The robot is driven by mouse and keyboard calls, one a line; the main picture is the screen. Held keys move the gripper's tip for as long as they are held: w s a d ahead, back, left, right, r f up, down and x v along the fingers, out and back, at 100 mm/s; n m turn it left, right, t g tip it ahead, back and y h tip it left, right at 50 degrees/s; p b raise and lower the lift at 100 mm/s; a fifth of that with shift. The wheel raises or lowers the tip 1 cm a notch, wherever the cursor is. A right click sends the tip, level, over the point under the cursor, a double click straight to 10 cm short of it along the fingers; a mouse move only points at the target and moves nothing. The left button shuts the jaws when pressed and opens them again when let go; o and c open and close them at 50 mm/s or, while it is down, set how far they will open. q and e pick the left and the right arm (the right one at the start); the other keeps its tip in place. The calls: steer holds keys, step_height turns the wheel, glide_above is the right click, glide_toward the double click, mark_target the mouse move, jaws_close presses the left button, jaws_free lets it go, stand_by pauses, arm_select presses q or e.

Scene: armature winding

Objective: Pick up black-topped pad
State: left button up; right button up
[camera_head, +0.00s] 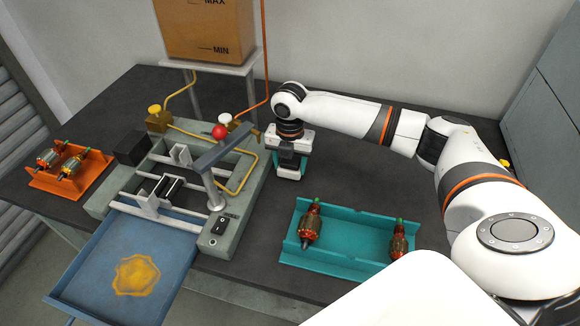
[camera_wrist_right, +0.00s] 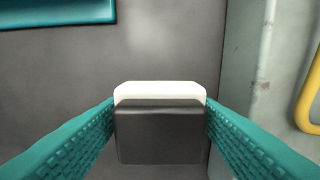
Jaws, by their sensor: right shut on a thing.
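The black-topped pad (camera_wrist_right: 160,132) is a small block with a dark face and a white edge, seen in the right wrist view. It sits between the two teal fingers of my right gripper (camera_wrist_right: 160,108), which touch it on both sides. In the head view my right gripper (camera_head: 289,163) points down at the right side of the winding machine, close to the table top. I cannot tell whether the pad touches the table. My left gripper is out of view.
The grey-green machine (camera_head: 222,240) stands just left of my right gripper. A teal tray (camera_head: 345,262) with two armatures lies in front, and an orange tray (camera_head: 57,186) with armatures at far left. A blue tray (camera_head: 85,285) juts forward. The dark table (camera_head: 400,205) is clear between gripper and teal tray.

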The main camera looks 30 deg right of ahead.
step_height(320, 180, up, 16)
steer(key=b, duration=0.1)
steer(key=shift+r, duration=0.2)
